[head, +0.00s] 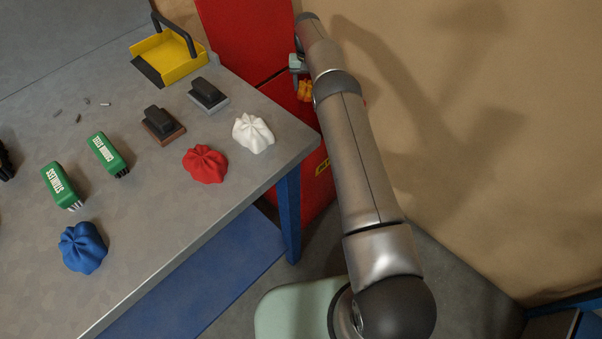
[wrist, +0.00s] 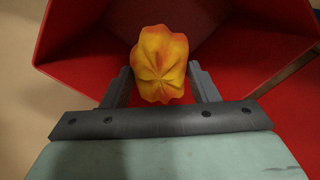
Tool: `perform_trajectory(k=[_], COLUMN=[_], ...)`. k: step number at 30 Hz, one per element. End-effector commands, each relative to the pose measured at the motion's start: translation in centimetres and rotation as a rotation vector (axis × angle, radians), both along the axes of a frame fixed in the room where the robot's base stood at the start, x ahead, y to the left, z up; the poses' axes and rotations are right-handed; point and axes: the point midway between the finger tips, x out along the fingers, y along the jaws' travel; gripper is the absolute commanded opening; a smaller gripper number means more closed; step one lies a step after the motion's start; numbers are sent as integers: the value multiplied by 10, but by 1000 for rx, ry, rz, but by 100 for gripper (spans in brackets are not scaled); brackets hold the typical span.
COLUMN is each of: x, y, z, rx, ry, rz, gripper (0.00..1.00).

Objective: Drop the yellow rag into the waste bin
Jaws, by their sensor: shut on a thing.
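The yellow rag (wrist: 160,65) is a crumpled, orange-tinted bundle between the two fingers of my gripper (wrist: 162,88) in the wrist view. The gripper is shut on it. In the head view the rag (head: 304,90) shows only in part beside my arm, with the gripper (head: 299,66) mostly hidden. The waste bin is a red container (head: 240,40) behind the table's right end. In the wrist view the red bin's walls (wrist: 75,50) flare around a dark opening, and the rag is in front of that opening. How deep the rag sits relative to the rim I cannot tell.
The grey table (head: 150,230) holds a yellow dustpan (head: 172,60), a white rag (head: 253,133), a red rag (head: 205,164), a blue rag (head: 83,247), two green-handled brushes (head: 108,155) and two dark-handled blocks (head: 162,126). A tan wall (head: 480,130) stands close on the right.

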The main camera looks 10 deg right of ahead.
Motion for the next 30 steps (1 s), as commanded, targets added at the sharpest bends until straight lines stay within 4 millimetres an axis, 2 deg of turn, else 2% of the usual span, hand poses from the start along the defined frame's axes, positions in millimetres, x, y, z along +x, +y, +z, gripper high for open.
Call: perform_trajectory(k=[7, 8, 10, 18, 22, 26, 30], x=[0, 0, 0, 0, 1, 1, 1], y=[0, 0, 0, 0, 0, 0, 0], z=[-1, -1, -1, -1, 7, 28, 62], rx=[0, 0, 0, 0, 1, 0, 0], ry=[-1, -1, 0, 0, -2, -4, -5], rz=[0, 0, 0, 0, 0, 0, 0], gripper=[33, 59, 79, 79, 79, 79, 79])
